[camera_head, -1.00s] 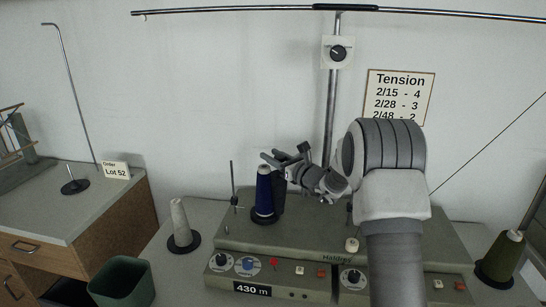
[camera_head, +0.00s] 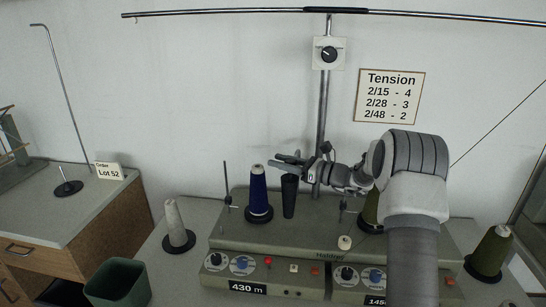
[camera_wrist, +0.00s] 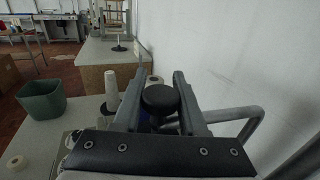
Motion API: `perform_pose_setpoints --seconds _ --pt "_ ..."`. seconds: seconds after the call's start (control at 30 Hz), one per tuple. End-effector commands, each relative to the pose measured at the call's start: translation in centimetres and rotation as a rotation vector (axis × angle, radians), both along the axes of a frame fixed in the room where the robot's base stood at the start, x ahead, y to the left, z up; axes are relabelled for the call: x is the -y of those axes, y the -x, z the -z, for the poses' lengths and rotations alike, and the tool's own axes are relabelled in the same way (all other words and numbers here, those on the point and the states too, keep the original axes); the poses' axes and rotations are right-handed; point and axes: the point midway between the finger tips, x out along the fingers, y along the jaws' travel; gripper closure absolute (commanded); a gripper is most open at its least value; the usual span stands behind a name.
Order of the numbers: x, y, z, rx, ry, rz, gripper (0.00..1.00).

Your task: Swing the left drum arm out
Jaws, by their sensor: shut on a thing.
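The left drum (camera_head: 289,196) is a black upright cylinder on the winding machine, just right of the blue yarn cone (camera_head: 258,192), with a gap between them. My gripper (camera_head: 284,161) reaches in from the right at the drum's top. In the wrist view, the drum's round black top (camera_wrist: 160,96) sits between the two fingers of my gripper (camera_wrist: 159,76), which are shut on it. The blue cone is mostly hidden behind it there. The arm that carries the drum cannot be made out.
The winding machine (camera_head: 232,236) has dials and a 430 m display in front. A grey cone (camera_head: 175,222) stands left, olive cones (camera_head: 490,252) right. A vertical pole (camera_head: 323,120) rises behind my gripper. A green bin (camera_head: 118,283) is at lower left.

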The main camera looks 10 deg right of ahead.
Motion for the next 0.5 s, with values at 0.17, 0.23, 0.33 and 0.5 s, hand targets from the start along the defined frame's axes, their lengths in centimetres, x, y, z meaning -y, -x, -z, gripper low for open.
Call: perform_pose_setpoints --seconds 0.17,0.23,0.33,0.5 --pt "1.3 0.7 -0.2 0.003 -0.002 -0.093 1.00" --pt "1.6 0.9 -0.2 0.002 -0.001 -0.119 1.00" --pt "2.0 1.1 -0.1 0.002 -0.001 -0.148 1.00" --pt "2.2 1.3 -0.1 0.003 -0.001 -0.173 1.00"
